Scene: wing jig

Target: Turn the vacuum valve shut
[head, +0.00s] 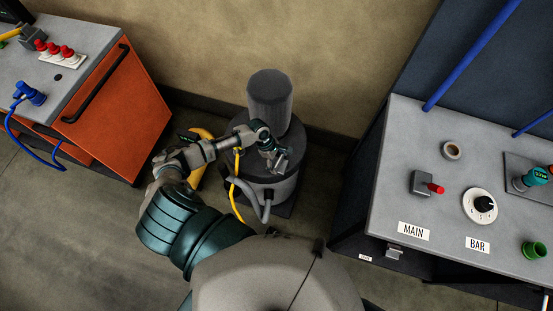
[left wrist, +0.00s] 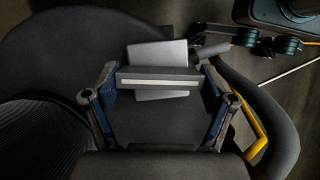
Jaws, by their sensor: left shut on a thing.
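The vacuum unit is a dark round drum (head: 225,135) with a ribbed grey cylinder (head: 270,95) on top, standing on the floor by the wall. My left gripper (head: 276,154) reaches over the drum's lid. In the left wrist view, my left gripper (left wrist: 158,76) is shut on the valve handle, a dark bar with a pale stripe (left wrist: 160,82), its fingers at the bar's two ends. A light grey plate (left wrist: 158,53) lies behind the bar. Fingers and wrist partly hide the valve in the head view, and its angle is unclear there. My right gripper is not in view.
A grey hose (head: 246,190) and a yellow hose (head: 236,205) run beside the drum. An orange cabinet (head: 118,115) stands left. A grey bench (head: 400,150) with knobs and MAIN and BAR labels stands right. Floor shows between the furniture.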

